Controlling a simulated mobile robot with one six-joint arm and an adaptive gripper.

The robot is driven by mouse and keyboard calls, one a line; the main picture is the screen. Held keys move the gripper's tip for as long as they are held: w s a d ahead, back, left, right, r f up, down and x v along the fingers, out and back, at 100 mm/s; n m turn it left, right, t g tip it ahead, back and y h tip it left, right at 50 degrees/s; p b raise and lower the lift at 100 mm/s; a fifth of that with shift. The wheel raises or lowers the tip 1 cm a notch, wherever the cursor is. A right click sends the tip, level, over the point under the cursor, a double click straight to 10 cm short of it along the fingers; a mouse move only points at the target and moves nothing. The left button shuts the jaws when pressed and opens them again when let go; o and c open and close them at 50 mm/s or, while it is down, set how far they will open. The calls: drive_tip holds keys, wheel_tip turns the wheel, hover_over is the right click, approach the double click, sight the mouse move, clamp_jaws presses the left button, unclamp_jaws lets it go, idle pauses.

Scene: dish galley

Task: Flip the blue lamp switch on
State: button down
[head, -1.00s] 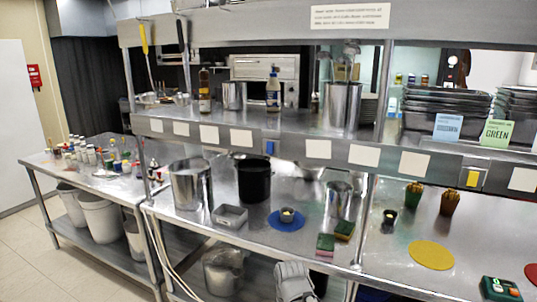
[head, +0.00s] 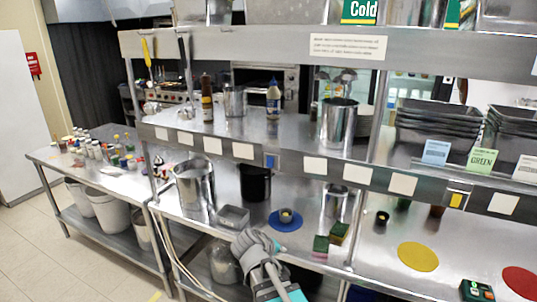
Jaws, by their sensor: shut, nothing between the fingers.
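The blue lamp switch (head: 270,161) is a small blue rocker on a pale plate, set in the front edge of the middle shelf. It is too small to tell which way it is tipped. My gripper (head: 250,242) is at the bottom middle of the head view, below the switch and slightly left of it. It is shut and empty, apart from the switch, in front of the lower counter edge.
A yellow switch (head: 457,200) sits further right on the same shelf edge (head: 340,171), among blank white labels. Hoses hang left of my gripper.

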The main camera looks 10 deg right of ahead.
sight(269, 166)
drive_tip(key=w+a+r+n+t+p, duration=0.2)
drive_tip(key=a+r+p, duration=0.1)
drive_tip(key=r, duration=0.4)
drive_tip(key=w+a+r+n+t+h+p, duration=0.1)
drive_tip(key=w+a+r+n+t+p, duration=0.1)
drive_tip(key=r, duration=0.5)
drive_tip(key=w+a+r+n+t+h+p, duration=0.1)
drive_tip(key=w+a+r+n+t+p, duration=0.1)
drive_tip(key=r, duration=0.6)
drive_tip(key=w+a+t+p, duration=0.1)
drive_tip(key=a+p, duration=0.1)
drive_tip(key=p, duration=0.1)
drive_tip(key=shift+t, duration=0.3)
drive_tip(key=shift+w, duration=0.2)
drive_tip(key=b+x, duration=0.1)
drive_tip(key=x, duration=1.2)
drive_tip(key=shift+w+d, duration=0.25)
